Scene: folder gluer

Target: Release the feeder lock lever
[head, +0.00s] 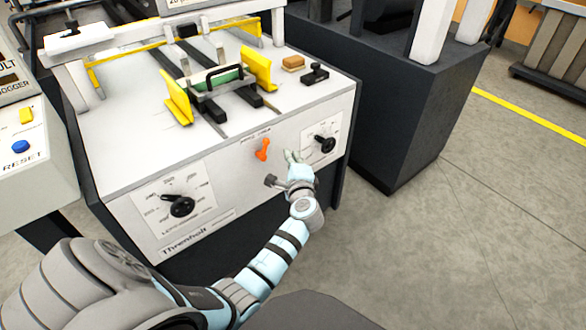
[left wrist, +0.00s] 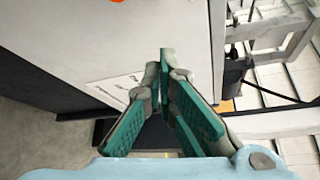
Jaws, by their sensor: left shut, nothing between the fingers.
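An orange lever (head: 262,149) sits on the white front panel (head: 230,160) of the machine, under a small label too small to read. Its knob end is up and it leans slightly to the right. Only a sliver of orange (left wrist: 117,1) shows at the top edge of the left wrist view. My left gripper (head: 290,156) is in front of the panel, just right of the lever and apart from it. In the left wrist view its fingertips (left wrist: 167,62) are together, with nothing between them. My right gripper is in neither view.
A black dial (head: 182,206) is on the panel's left and another black knob (head: 325,144) close right of my gripper. A dark cabinet (head: 400,120) stands right; the floor in front is clear.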

